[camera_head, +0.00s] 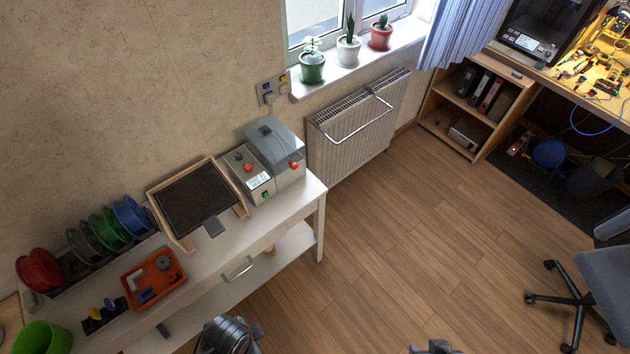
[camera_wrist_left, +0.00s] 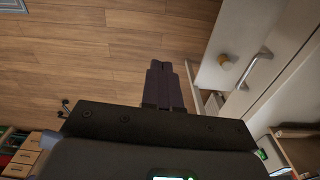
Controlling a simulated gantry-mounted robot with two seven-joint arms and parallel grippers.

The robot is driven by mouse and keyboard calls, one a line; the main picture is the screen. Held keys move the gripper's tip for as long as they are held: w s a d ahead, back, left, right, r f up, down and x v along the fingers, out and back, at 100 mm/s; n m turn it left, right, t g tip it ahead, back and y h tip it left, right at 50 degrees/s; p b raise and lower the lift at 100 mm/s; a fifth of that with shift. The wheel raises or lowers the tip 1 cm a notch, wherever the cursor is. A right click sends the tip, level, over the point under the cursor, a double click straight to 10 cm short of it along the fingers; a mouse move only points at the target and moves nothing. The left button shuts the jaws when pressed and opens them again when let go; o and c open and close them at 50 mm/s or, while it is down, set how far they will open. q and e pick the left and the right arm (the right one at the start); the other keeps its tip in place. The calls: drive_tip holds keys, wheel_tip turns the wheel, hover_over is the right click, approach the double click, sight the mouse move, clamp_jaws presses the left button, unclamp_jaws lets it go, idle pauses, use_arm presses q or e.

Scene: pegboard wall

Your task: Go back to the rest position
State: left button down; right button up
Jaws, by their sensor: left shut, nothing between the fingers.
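My left gripper (camera_wrist_left: 161,72) shows in the left wrist view, with its dark fingers shut together and nothing between them. It is over the wooden floor, beside the white bench (camera_wrist_left: 243,90) with its drawer handle. In the head view only a grey rounded part of an arm of mine shows at the bottom edge, beside the bench (camera_head: 312,190); the left gripper itself is not visible there. A small grey part at the bottom edge further right cannot be made out clearly. My right gripper is not in view.
On the bench are a red tray (camera_head: 180,280), filament spools (camera_head: 108,229), a framed dark panel (camera_head: 196,197) and a grey machine (camera_head: 274,147). A radiator (camera_head: 352,140) is on the wall. The middle floor (camera_head: 400,230) is clear; an office chair (camera_head: 607,275) stands right.

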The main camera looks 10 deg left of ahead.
use_arm(q)
drive_tip(key=w+a+r+n+t, duration=0.3)
drive_tip(key=w+a+r+n, duration=0.25)
drive_tip(key=r, duration=0.25)
wheel_tip(320, 180, up, 25)
drive_tip(key=n+p, duration=0.1)
drive_tip(key=p, duration=2.5)
drive_tip(key=shift+s+d+r, duration=0.15)
drive_tip(key=shift+s+d, duration=0.1)
drive_tip(key=shift+d, duration=0.2)
